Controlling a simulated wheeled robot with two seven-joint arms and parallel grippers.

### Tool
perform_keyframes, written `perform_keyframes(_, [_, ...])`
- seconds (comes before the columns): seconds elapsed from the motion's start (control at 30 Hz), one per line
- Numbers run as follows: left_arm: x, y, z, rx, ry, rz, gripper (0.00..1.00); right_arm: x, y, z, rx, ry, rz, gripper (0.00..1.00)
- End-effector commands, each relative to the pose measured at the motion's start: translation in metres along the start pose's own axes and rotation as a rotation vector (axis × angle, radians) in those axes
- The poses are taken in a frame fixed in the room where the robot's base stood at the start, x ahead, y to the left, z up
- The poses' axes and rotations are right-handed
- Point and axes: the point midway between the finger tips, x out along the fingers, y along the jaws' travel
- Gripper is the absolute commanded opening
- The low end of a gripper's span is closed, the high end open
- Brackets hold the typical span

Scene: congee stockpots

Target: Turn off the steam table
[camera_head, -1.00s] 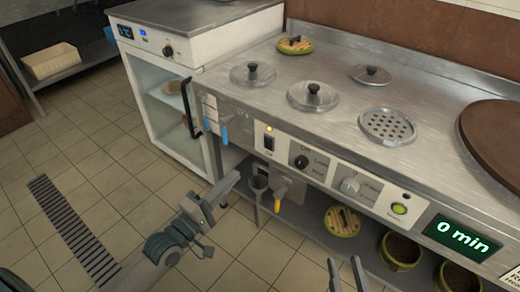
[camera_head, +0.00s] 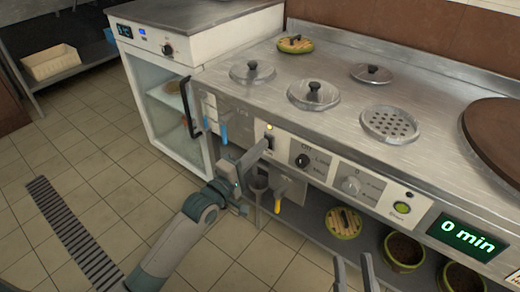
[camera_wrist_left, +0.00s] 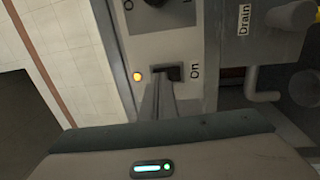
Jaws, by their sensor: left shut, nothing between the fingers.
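The steam table (camera_head: 330,65) has a front panel with a dark rocker switch (camera_head: 268,139) under a lit amber lamp (camera_head: 269,127). In the left wrist view the lamp (camera_wrist_left: 138,76) glows beside the switch (camera_wrist_left: 172,72), and the label "On" is readable. My left gripper (camera_head: 261,148) is shut and empty, with its tips at the switch and partly covering it. The wrist view also shows the tips (camera_wrist_left: 163,84) over it; I cannot tell whether they touch. My right gripper (camera_head: 353,263) is open and empty at the bottom edge.
Knobs (camera_head: 302,161) and a green button (camera_head: 402,208) are right of the switch. A drain valve with a yellow handle (camera_head: 278,205) hangs below. A black bar handle (camera_head: 188,108) juts out left. Pots (camera_head: 403,252) stand on the lower shelf.

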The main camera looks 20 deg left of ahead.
Motion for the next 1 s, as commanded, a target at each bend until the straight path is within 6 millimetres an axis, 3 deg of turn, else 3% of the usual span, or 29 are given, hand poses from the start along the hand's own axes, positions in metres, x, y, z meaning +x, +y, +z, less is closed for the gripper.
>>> perform_keyframes(0.57, [0.004, 0.001, 0.0, 0.0, 0.0, -0.004, 0.0, 0.001, -0.001, -0.002, 0.001, 0.001, -0.001, 0.31])
perform_keyframes(1.0, [0.008, 0.004, 0.0, 0.0, 0.001, -0.038, 0.0, -0.003, 0.018, 0.058, 0.007, -0.336, 0.031, 0.31])
